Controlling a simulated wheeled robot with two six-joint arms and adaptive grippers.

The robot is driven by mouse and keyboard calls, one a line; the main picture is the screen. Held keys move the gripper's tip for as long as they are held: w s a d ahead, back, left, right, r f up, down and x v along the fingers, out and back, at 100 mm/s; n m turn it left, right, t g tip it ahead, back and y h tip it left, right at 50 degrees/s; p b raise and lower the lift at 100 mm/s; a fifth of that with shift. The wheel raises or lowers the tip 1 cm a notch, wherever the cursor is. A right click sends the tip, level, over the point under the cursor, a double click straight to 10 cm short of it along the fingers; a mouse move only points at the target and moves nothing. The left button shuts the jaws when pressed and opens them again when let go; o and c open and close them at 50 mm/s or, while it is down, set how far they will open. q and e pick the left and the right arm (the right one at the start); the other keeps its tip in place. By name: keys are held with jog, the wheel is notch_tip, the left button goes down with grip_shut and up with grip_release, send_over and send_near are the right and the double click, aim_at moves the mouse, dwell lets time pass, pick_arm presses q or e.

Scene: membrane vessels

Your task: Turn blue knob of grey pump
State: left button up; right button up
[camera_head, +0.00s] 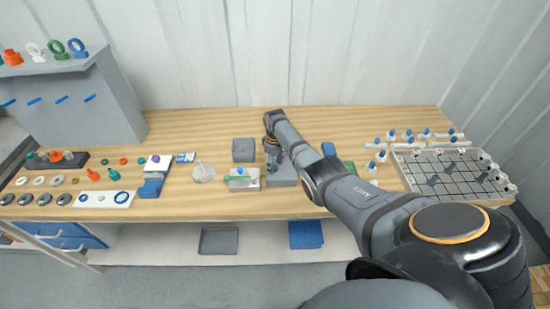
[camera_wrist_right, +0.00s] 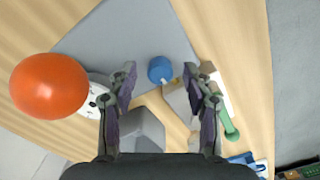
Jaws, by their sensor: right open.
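The grey pump seems to be the grey block (camera_head: 281,178) under my right gripper in the head view; its top is partly hidden by the gripper. A flat grey surface (camera_wrist_right: 118,38) shows in the wrist view. A blue knob (camera_wrist_right: 160,69) appears against it, between and beyond my open right fingers (camera_wrist_right: 165,88), touching neither. I cannot tell what body it is fixed to. In the head view, my right gripper (camera_head: 274,160) points down. A small blue knob (camera_head: 240,171) shows at a white block to its left. My left gripper is not in view.
A large orange ball-like part (camera_wrist_right: 49,86) is close to the wrist camera, left of the fingers. A grey box (camera_head: 243,150) and a green cylinder (camera_wrist_right: 229,122) are nearby. A gridded tray (camera_head: 432,168) stands right, a grey shelf (camera_head: 88,108) left. Bare wood lies behind.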

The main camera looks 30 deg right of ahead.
aim_at(275, 167)
notch_tip(275, 167, up, 11)
jog(key=shift+r, duration=0.2)
jog(key=shift+f, duration=0.1)
dwell(0.4)
